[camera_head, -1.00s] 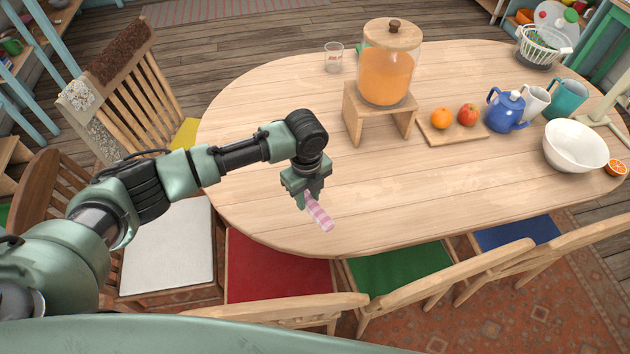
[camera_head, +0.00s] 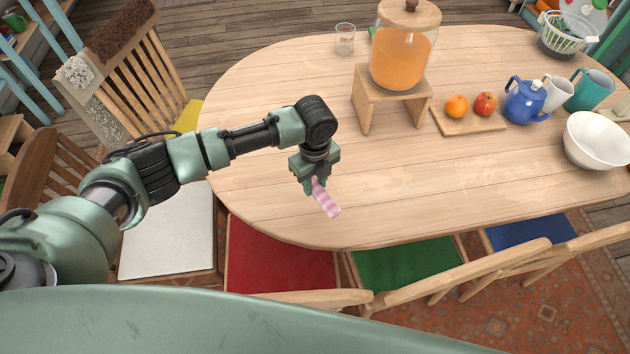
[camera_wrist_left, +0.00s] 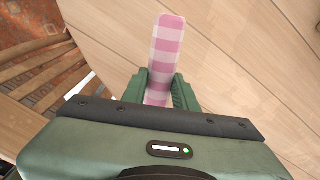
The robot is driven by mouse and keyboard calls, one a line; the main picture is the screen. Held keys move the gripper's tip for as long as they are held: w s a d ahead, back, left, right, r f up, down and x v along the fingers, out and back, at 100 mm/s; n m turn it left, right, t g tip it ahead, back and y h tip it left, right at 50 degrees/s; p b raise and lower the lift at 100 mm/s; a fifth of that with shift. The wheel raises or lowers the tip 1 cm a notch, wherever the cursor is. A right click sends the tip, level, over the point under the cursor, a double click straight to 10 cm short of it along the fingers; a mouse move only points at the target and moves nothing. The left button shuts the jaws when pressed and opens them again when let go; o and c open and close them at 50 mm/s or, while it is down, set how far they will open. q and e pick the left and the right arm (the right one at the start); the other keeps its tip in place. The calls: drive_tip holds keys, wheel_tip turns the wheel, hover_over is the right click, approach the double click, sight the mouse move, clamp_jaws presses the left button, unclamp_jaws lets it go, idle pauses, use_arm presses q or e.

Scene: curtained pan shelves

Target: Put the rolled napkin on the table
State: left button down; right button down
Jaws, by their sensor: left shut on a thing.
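The rolled napkin (camera_head: 326,200) is pink and white checked. My left gripper (camera_head: 314,186) is shut on one end of it, and the other end sticks out toward the front right. In the left wrist view the napkin (camera_wrist_left: 166,45) stands out between the two fingers of the gripper (camera_wrist_left: 160,88). The wooden table (camera_head: 420,190) lies below them, and the gripper is over its front left part. I cannot tell whether the napkin touches the tabletop. My right gripper is not in view.
A juice dispenser (camera_head: 401,60) stands on a wooden stand (camera_head: 393,83) behind the gripper. A board (camera_head: 470,124) with fruit, a blue teapot (camera_head: 524,103) and a white bowl (camera_head: 597,142) are at the right. Chairs line the front edge. The table around the napkin is bare.

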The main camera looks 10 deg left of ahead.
sight(315, 204)
use_arm(q)
drive_tip(key=shift+f+b, duration=1.7)
drive_tip(key=shift+f, duration=1.55)
drive_tip(key=c, duration=1.4)
unclamp_jaws()
drive_tip(key=o, duration=0.5)
drive_tip(key=shift+o, duration=0.2)
wheel_tip(315, 204, up, 8)
drive_tip(key=shift+f+b, duration=0.1)
drive_tip(key=shift+b, duration=0.4)
